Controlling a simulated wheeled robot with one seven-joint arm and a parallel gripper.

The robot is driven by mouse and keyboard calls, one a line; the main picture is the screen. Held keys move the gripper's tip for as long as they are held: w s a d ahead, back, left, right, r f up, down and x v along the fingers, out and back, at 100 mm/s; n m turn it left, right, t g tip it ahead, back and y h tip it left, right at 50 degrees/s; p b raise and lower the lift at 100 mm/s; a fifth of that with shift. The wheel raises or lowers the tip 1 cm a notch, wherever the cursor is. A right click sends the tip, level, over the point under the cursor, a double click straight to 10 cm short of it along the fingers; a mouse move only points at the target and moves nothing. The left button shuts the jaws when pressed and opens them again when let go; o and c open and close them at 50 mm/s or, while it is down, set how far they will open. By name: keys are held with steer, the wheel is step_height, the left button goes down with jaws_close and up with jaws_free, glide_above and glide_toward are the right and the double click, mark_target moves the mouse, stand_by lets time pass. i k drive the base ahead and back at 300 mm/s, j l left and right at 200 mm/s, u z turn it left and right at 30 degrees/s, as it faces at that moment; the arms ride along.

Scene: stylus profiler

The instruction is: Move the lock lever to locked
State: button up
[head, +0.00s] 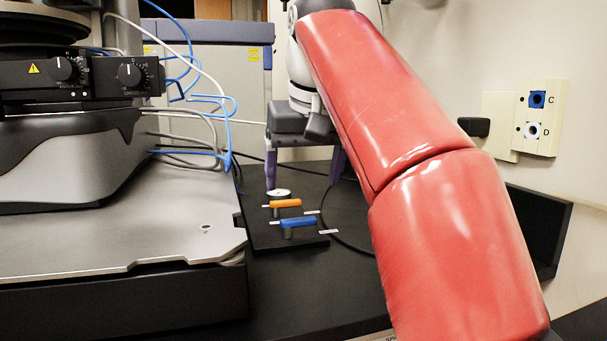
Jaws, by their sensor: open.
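A black plate (258,238) lies on the dark bench, right of the large instrument. On it are a blue lever (298,221) at the front and an orange lever (286,203) behind it, both lying roughly crosswise. A small white round part (279,192) is behind the orange lever. I cannot tell which is the lock lever; the small labels at the right ends are unreadable. My gripper (304,182) points down, open, behind the levers, with one purple finger near the white part and the other further right. Contact with the white part cannot be judged. My red arm hides the area to the right.
The instrument's grey metal base (120,225) borders the plate on the left. Blue and grey cables hang behind it, and a black cable loops on the bench right of the plate. A wall panel (538,118) with C and D ports is at right.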

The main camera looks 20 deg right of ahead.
mark_target(275, 206)
steer(key=k+j, duration=0.45)
steer(key=j, duration=0.25)
steer(key=k+j, duration=0.25)
steer(key=j, duration=0.15)
